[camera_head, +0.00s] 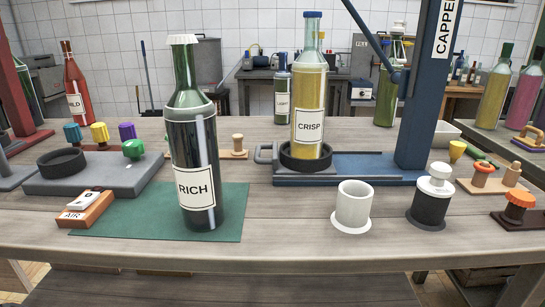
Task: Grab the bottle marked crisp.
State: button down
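The bottle marked CRISP (309,90) stands upright right of centre. It is clear glass with yellow liquid, a white label and a blue cap. Its base sits inside a black ring (300,160) on the blue base of the capper stand. My gripper is not in view.
A dark green bottle marked RICH (192,140) stands on a green mat (120,212), nearer and to the left. The blue capper column (425,85) rises close on the right. A white cup (353,205) and a black-and-white stopper (432,197) stand in front. The front table edge is mostly clear.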

aim_at(310, 70)
jog(key=k+l, duration=0.1)
jog(key=l, duration=0.5)
jog(key=k+l, duration=0.1)
jog(key=l, duration=0.5)
jog(key=k+l, duration=0.1)
jog(key=l, duration=0.5)
jog(key=i+u, duration=0.05)
